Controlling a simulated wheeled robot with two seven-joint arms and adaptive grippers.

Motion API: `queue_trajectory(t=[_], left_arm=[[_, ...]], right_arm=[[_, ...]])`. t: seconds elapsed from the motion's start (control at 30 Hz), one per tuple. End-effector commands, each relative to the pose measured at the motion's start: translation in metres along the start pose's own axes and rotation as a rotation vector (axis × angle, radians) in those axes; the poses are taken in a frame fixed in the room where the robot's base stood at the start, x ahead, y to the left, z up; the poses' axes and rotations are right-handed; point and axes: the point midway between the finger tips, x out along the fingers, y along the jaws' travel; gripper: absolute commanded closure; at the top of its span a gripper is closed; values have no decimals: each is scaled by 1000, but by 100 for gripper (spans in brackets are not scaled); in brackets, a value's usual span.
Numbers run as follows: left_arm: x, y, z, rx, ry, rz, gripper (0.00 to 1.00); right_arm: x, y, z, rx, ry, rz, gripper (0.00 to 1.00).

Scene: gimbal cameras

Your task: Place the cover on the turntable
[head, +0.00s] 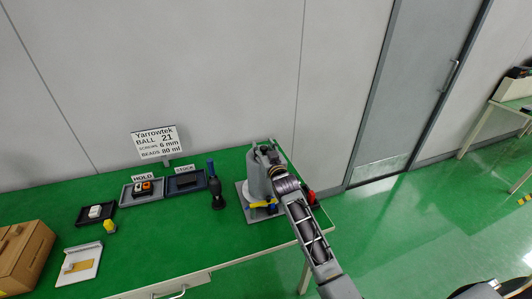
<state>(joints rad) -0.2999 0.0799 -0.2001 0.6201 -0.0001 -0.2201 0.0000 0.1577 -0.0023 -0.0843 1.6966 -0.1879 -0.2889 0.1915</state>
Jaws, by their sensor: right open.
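A grey upright housing, which looks like the cover (253,178), stands at the right end of the green table. It is on or just over a flat grey base (244,212), apparently the turntable; the contact is hard to see. My right gripper (267,153) is at the top of the cover, coming in from the lower right. Its jaws are open, and its fingers are small and partly blend with the cover. Whether they touch it I cannot tell. My left gripper is out of view.
A yellow and blue tool (262,204) lies by the base's front, and a red item (310,197) is behind my arm. A dark blower-like bottle (216,188), trays (143,190), a sign (156,143) and a cardboard box (24,256) stand leftward. The table's front middle is clear.

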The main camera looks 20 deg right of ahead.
Motion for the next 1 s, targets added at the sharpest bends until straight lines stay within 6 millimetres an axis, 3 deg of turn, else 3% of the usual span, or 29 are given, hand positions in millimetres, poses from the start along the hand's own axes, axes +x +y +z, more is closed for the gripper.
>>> queue_trajectory(t=[0.37, 1.0], left_arm=[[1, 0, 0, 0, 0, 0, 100], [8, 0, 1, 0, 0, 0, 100]], right_arm=[[-16, 0, -2, 0, 1, 0, 52], [-75, 0, -1, 0, 0, 0, 52]])
